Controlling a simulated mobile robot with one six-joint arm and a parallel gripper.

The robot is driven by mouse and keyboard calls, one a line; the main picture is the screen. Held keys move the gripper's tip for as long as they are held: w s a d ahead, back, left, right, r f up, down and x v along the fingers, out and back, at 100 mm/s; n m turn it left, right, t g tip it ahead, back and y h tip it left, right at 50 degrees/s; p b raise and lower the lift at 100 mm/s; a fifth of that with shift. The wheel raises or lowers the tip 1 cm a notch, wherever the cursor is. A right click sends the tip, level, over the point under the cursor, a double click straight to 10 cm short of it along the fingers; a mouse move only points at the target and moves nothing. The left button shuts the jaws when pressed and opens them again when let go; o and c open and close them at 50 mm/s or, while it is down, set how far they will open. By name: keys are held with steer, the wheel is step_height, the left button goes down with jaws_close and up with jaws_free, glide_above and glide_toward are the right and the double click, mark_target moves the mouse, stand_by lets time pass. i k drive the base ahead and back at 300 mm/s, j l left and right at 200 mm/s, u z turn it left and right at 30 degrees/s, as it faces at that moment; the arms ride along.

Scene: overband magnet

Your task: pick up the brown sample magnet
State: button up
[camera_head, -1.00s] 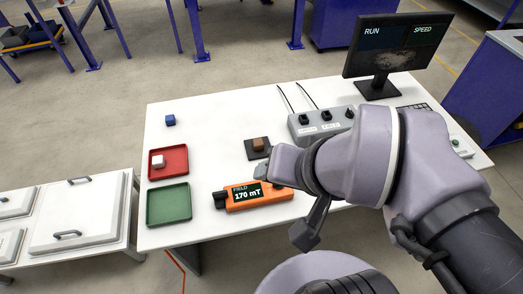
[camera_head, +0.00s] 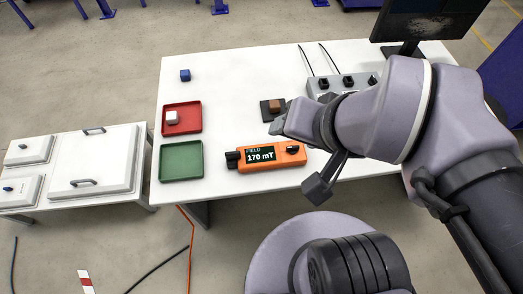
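The brown sample magnet (camera_head: 277,105) is a small brown block on a dark square pad (camera_head: 266,113) near the middle of the white table. My arm reaches in from the right, and its end, my gripper (camera_head: 281,127), is just in front of the pad in the picture. The fingers are mostly hidden by the wrist, so I cannot tell whether they are open or shut. The brown magnet shows no contact with my gripper.
An orange field meter (camera_head: 268,156) reading 170 mT lies in front of the pad. A red tray (camera_head: 190,126) with a white block (camera_head: 172,117), a green tray (camera_head: 181,160) and a blue block (camera_head: 185,75) are at left. A grey control box (camera_head: 325,88) and monitor (camera_head: 420,22) stand at right.

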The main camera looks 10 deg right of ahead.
mark_target(273, 106)
steer(key=i+j+z, duration=0.15)
steer(key=j+z, duration=0.25)
steer(key=i+j+z, duration=0.1)
steer(key=z, duration=0.25)
steer(key=j+z, duration=0.4)
